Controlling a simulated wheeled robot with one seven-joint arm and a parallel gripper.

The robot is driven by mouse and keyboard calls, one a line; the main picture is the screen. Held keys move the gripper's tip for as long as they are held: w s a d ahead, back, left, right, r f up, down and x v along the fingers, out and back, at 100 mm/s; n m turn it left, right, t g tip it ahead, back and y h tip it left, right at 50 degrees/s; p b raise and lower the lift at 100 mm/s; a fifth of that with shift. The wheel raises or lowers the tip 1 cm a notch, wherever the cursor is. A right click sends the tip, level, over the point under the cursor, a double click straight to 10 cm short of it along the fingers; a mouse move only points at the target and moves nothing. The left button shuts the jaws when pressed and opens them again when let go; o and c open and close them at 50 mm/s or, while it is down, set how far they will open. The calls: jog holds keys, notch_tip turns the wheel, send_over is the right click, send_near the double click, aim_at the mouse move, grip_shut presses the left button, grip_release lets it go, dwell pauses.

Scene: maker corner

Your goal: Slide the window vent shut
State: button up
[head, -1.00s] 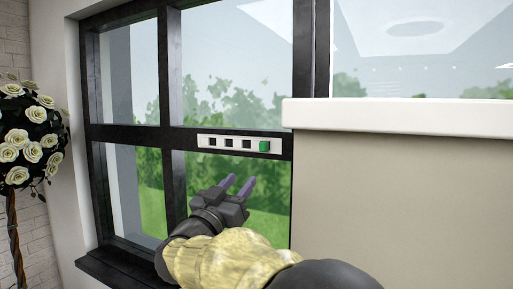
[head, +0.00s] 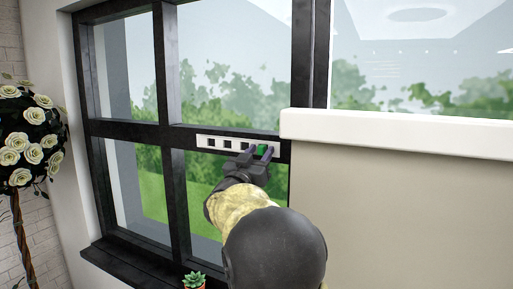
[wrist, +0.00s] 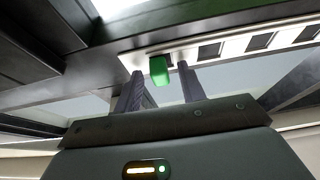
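The window vent (head: 219,143) is a white strip on the window's dark crossbar, with a row of dark square openings that show uncovered. Its green knob (head: 262,149) is at the strip's right end in the head view. My gripper (head: 258,152) is raised to that right end, its fingers pointing at the strip. In the wrist view the green knob (wrist: 159,70) lies between the two spread fingertips (wrist: 161,71), with a gap showing on each side. The gripper is open and not closed on the knob. In the head view the fingers partly cover the knob.
The black window frame (head: 170,80) surrounds the glass. A beige wall block with a white ledge (head: 400,132) stands close on the right. A white rose tree (head: 30,150) stands at the left.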

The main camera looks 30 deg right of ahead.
aim_at(276, 146)
grip_shut()
jog(key=s+d+b, duration=0.2)
jog(key=shift+s+d+f, duration=0.1)
jog(key=shift+s+d, duration=0.05)
jog(key=shift+s, duration=0.15)
jog(key=shift+w, duration=0.1)
dwell(0.3)
